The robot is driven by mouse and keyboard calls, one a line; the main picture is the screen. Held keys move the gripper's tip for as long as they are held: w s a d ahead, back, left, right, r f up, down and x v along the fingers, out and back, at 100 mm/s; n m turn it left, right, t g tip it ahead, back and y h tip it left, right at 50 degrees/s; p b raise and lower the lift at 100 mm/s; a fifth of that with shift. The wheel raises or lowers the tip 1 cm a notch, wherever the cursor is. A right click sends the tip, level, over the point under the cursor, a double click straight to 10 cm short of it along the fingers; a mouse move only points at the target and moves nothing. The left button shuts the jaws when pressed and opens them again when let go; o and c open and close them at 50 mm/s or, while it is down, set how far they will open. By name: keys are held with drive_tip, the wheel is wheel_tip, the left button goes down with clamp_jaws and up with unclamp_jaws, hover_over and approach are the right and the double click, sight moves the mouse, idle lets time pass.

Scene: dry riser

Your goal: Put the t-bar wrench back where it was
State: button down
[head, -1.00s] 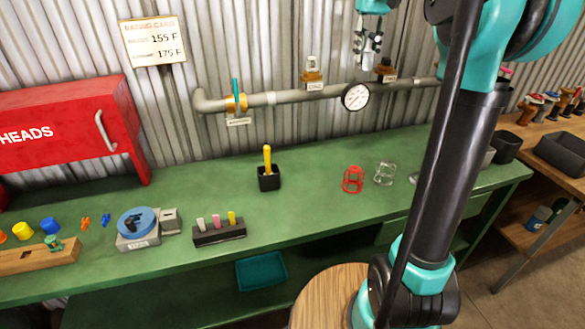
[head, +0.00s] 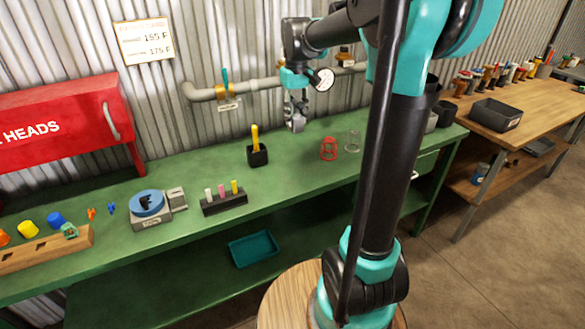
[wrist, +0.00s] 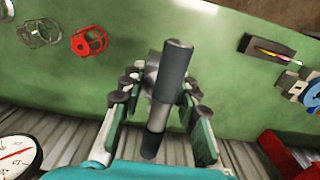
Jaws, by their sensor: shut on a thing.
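My gripper (head: 292,103) hangs above the back of the green bench, in front of the pipe. It is shut on a grey bar-shaped tool with dark cylindrical ends, which I take to be the t-bar wrench (wrist: 175,65); it also shows small in the head view (head: 297,120). In the wrist view the bar lies lengthwise between the fingers (wrist: 155,112), with a silvery part behind it. The tool's lower end is hidden. It looks clear of the bench. Which spot it came from does not show.
A black cup with a yellow-handled tool (head: 256,145) stands left of my gripper. The pipe gauge (head: 323,79) is close behind. Bench between cup and red cage is clear.

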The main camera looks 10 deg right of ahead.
wheel_tip(320, 180, down, 17)
idle(0.4)
drive_tip(key=c, duration=1.1)
unclamp_jaws()
drive_tip(key=shift+f, duration=0.15)
wheel_tip(320, 180, up, 12)
drive_tip(key=s+d+f+m+t, duration=0.1)
drive_tip(key=s+f, duration=0.3)
drive_tip(key=s, duration=0.3)
drive_tip(key=s+d+f+m+t, duration=0.1)
drive_tip(key=s+f, duration=0.4)
drive_tip(key=s, duration=0.2)
drive_tip(key=s+d+f+m+t, duration=0.1)
drive_tip(key=s+d+f+t, duration=0.1)
drive_tip(key=s+f, duration=0.3)
drive_tip(key=shift+s+f+m, duration=0.2)
drive_tip(key=shift+s+m, duration=0.1)
drive_tip(key=shift+s, duration=1.15)
